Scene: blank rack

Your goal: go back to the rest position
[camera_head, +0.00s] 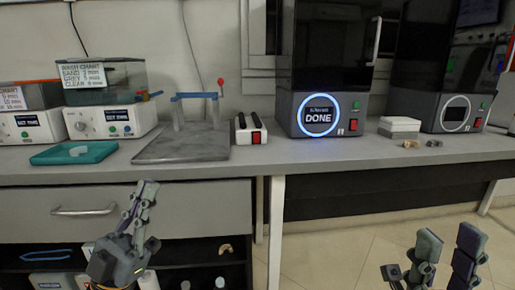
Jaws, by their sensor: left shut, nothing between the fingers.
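My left gripper (147,190) is in front of the drawer below the counter, fingers up and closed together, with nothing between them. My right gripper (448,238) is at the lower right, over the floor in front of the counter. Its two fingers point up and stand apart, with nothing seen between them. Both grippers are clear of the counter top (330,152).
On the counter stand two wash units (105,122), a teal tray (50,156), a grey plate with a blue-topped frame (180,150), a white box with a red switch (248,136), and a machine showing DONE (320,118). A second machine (455,115) stands right. Shelves lie below.

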